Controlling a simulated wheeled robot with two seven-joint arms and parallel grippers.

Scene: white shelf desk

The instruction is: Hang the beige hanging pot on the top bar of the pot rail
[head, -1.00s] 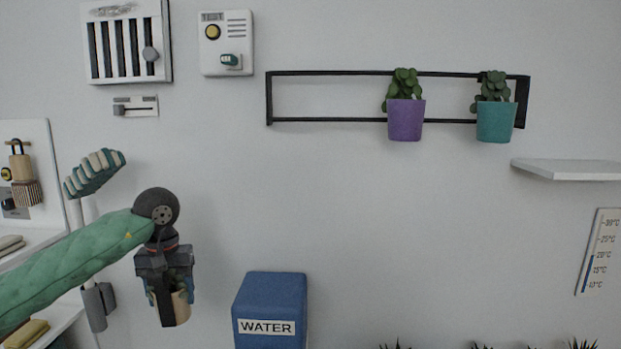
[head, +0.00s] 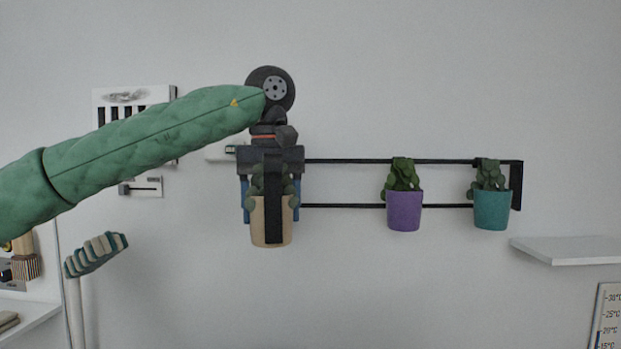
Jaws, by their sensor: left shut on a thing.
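The beige hanging pot (head: 259,224) with green leaves is in the head view, upright, at the left end of the pot rail. My left gripper (head: 273,215) is shut on it from above, and one dark finger covers the middle of the pot. The black pot rail (head: 340,161) has a top bar and a lower bar on the wall. Its left end is hidden behind my gripper and the pot. I cannot tell whether the pot touches the top bar. My right gripper is not in view.
A purple pot (head: 404,211) and a teal pot (head: 491,211) hang on the rail to the right. The bars between the beige and purple pots are clear. A white shelf (head: 570,250) juts out at lower right. A striped brush-like head (head: 96,254) stands at lower left.

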